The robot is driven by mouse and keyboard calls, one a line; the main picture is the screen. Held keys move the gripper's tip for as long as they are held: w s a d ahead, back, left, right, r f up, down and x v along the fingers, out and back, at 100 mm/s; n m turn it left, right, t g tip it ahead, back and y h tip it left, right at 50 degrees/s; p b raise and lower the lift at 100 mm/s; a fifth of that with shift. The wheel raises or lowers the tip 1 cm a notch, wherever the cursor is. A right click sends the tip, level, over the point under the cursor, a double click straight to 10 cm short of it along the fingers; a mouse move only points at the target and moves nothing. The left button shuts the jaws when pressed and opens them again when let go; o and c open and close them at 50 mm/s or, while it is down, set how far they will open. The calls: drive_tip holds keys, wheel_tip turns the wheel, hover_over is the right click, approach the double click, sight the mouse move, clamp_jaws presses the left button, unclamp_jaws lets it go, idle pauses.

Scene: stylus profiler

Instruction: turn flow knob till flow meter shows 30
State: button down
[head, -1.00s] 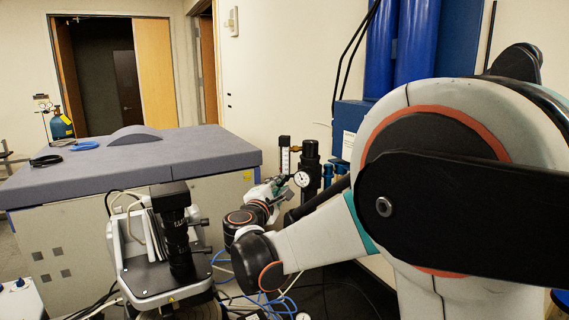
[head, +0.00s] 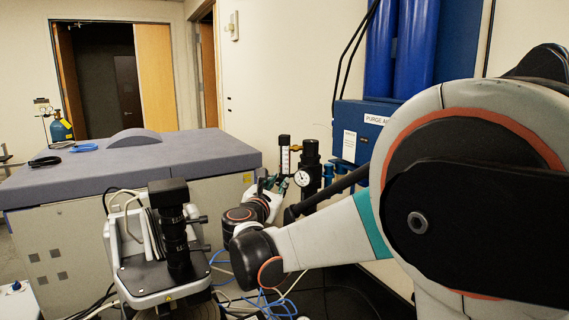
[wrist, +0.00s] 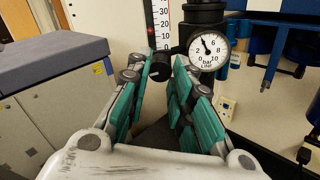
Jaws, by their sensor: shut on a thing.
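The flow meter is an upright white scale with a red strip, at top centre in the wrist view (wrist: 160,25) and at centre in the head view (head: 285,158). Its numbers are small and I cannot read the flow level for sure. The dark flow knob (wrist: 160,70) sits just below the scale. My gripper (wrist: 160,66) has green-padded fingers on either side of the knob and is shut on it. In the head view my gripper (head: 268,184) is just below and left of the meter, and the knob is hidden there.
A round line gauge (wrist: 208,48) on a black regulator stands close to the right of my fingers. A grey-topped cabinet (head: 130,155) is at left. A microscope-like device (head: 170,240) stands in front. Blue hoses (head: 265,302) lie low. A blue panel (head: 360,130) is on the wall.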

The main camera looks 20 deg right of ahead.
drive_tip(key=n+b, duration=0.1)
drive_tip(key=n, duration=0.6)
drive_tip(key=shift+n+b, duration=0.3)
drive_tip(key=shift+n, duration=1)
drive_tip(key=shift+n+b, duration=0.3)
drive_tip(key=shift+n, duration=0.8)
drive_tip(key=n, duration=0.3)
drive_tip(key=shift+n, duration=0.4)
